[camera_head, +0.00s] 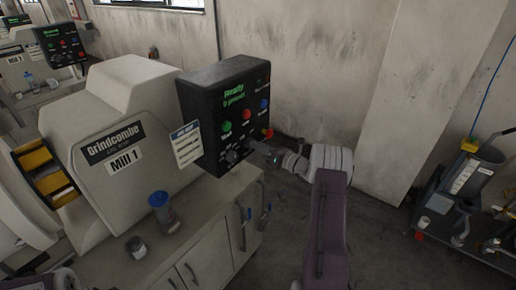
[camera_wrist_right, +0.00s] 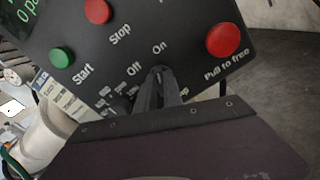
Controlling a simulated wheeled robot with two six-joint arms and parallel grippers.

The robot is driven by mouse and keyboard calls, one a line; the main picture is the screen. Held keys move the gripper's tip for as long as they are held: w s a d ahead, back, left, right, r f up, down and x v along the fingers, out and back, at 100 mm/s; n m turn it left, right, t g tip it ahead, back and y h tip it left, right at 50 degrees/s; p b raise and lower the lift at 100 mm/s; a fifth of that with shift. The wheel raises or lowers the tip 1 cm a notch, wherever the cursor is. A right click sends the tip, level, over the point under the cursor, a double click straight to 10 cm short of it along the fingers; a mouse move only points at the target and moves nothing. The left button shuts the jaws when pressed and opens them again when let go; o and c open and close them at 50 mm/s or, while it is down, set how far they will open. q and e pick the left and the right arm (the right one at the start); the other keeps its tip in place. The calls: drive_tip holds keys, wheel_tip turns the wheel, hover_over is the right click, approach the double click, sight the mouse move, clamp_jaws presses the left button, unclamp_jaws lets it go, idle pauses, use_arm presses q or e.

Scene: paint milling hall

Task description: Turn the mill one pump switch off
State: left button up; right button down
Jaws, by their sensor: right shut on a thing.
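The Mill 1 control panel (camera_head: 197,108) is a black box with a green lit display, standing on the cabinet beside the mill. My right gripper (camera_head: 252,146) reaches its lower front from the right. In the right wrist view the gripper (camera_wrist_right: 160,88) is shut on the pump switch, just below the "Off" and "On" labels. The fingers hide most of the switch and part of the label beside it, so I cannot tell which way it points. My left gripper is not in view.
Close by are a green Start button (camera_wrist_right: 62,57), a red Stop button (camera_wrist_right: 97,11) and a large red "Pull to free" button (camera_wrist_right: 226,40). Another dark knob (camera_head: 232,156) sits left of my gripper. A blue-lidded bottle (camera_head: 160,200) stands on the cabinet. A trolley (camera_head: 440,215) stands right.

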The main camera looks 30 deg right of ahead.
drive_tip(key=shift+s+a+n+b, duration=0.1)
drive_tip(key=shift+a+n+b, duration=0.05)
drive_tip(key=shift+n+b, duration=3.25)
drive_tip(key=shift+a+n+b, duration=0.1)
drive_tip(key=shift+n+b, duration=2.1)
drive_tip(key=shift+b, duration=2.4)
drive_tip(key=c, duration=1.5)
unclamp_jaws()
drive_tip(key=v, duration=0.9)
